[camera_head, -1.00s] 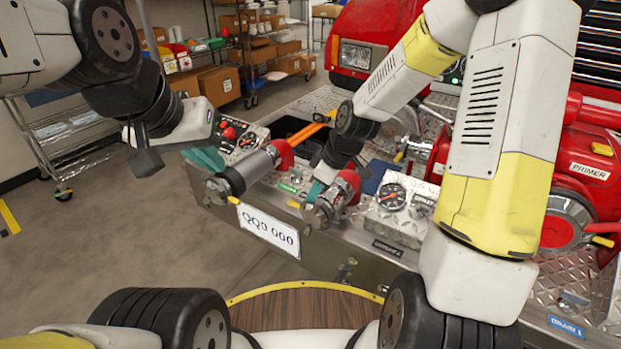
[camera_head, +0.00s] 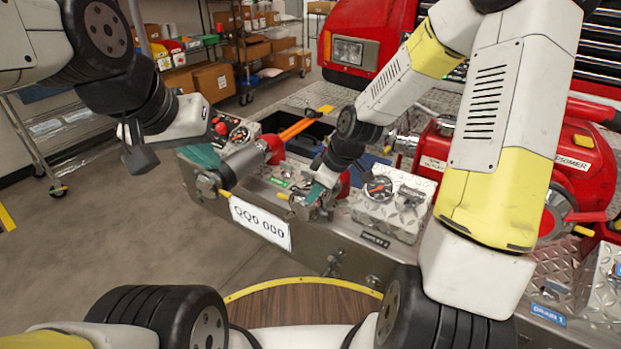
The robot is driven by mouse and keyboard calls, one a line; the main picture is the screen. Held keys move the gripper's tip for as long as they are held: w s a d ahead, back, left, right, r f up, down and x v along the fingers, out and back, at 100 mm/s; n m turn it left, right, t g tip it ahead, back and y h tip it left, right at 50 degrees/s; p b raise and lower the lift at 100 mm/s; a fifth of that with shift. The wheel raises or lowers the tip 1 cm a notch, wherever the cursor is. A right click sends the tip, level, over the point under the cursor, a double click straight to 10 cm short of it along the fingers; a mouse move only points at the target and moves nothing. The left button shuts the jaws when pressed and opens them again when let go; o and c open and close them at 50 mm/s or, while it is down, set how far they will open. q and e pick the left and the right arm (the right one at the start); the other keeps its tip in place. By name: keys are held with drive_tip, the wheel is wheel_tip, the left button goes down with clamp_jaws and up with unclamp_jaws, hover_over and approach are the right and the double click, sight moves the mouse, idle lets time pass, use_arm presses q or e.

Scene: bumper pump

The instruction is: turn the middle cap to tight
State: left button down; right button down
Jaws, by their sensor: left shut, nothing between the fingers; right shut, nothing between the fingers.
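A short metal outlet with a cap (camera_head: 305,205) and a small yellow handle sits on the bumper, in the middle of the head view; I take it as the middle cap. My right gripper (camera_head: 325,178) reaches down over it with teal fingers, shut and empty. Its tips are at the top of the cap; whether they touch it I cannot tell. My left gripper (camera_head: 201,157), also teal-tipped, is shut and empty above the left capped outlet (camera_head: 209,184).
A pressure gauge (camera_head: 379,187) on a diamond-plate box stands right of the middle cap. A licence plate (camera_head: 260,222) hangs on the bumper front. A red primer pump (camera_head: 580,150) is at right.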

drive_tip(key=shift+s+d+f+g, duration=0.4)
drive_tip(key=shift+s+d+f, duration=0.35)
drive_tip(key=shift+d+f, duration=0.1)
drive_tip(key=shift+r, duration=0.1)
drive_tip(key=w+a+r, duration=0.2)
drive_tip(key=a+r, duration=0.1)
drive_tip(key=r, duration=0.2)
drive_tip(key=s+d+r, duration=0.2)
drive_tip(key=s+d, duration=0.3)
drive_tip(key=d, duration=0.3)
drive_tip(key=s+d+r+m+t+h, duration=0.1)
drive_tip(key=s+d+r+m+t, duration=0.1)
drive_tip(key=s+r+m, duration=0.4)
drive_tip(key=s+d+r+m+t+h, duration=0.1)
drive_tip(key=s+r+m, duration=0.5)
drive_tip(key=r, duration=0.6)
drive_tip(key=shift+s+d+r+m+t, duration=0.25)
drive_tip(key=shift+s+d+t, duration=0.2)
drive_tip(key=shift+s+t, duration=0.4)
